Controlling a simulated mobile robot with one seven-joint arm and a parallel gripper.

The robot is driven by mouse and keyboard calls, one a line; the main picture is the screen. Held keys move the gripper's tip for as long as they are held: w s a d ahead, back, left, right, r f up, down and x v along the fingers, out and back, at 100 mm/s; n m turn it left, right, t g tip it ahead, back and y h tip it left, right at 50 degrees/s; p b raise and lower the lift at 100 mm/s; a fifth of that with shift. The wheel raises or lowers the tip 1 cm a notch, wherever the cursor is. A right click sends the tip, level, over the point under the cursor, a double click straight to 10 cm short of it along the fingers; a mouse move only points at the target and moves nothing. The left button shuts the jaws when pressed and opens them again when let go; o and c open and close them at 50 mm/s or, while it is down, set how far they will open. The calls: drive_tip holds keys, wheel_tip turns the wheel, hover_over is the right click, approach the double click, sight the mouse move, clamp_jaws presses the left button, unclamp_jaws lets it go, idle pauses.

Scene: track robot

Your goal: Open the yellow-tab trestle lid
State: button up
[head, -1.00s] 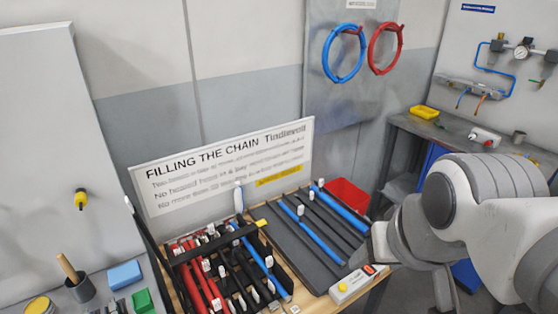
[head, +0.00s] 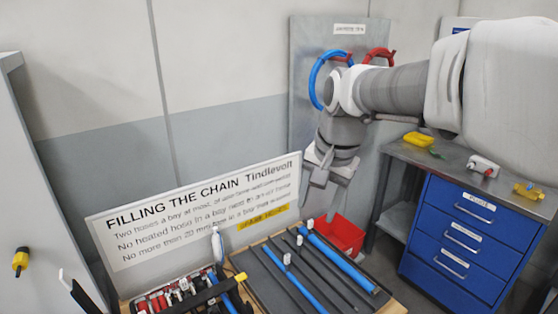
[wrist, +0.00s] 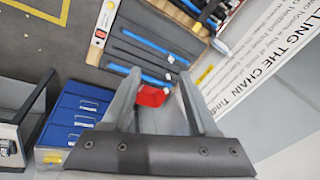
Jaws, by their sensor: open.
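A dark bar with a yellow tab (head: 240,277) at its right end lies across the hoses in the left tray at the bottom of the head view. It looks lowered; the lower part of that tray is cut off by the frame. My gripper (head: 318,182) hangs above and behind the right tray, near the wall panel, well apart from the yellow tab. In the wrist view my gripper (wrist: 160,80) has its two fingers spread with nothing between them.
The right tray (head: 262,280) holds blue and black hoses. A red bin (head: 346,236) stands behind it. The sign (head: 195,215) stands behind the trays. A blue drawer cabinet (head: 455,240) stands right. A grey panel (head: 30,190) rises at left.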

drive_tip(key=w+a+f+m+g, duration=0.2)
drive_tip(key=w+a+f+m, duration=0.1)
drive_tip(key=w+a+f, duration=0.5)
drive_tip(key=m+h+b, duration=0.1)
drive_tip(key=m, duration=0.1)
hover_over(241, 276)
wheel_tip(241, 276, down, 9)
drive_tip(key=shift+g, duration=0.3)
wheel_tip(241, 276, down, 18)
drive_tip(key=shift+s+r+p, duration=0.1)
drive_tip(key=shift+r+p, duration=0.15)
drive_tip(key=shift+p, duration=0.4)
drive_tip(key=shift+c, duration=0.3)
clamp_jaws()
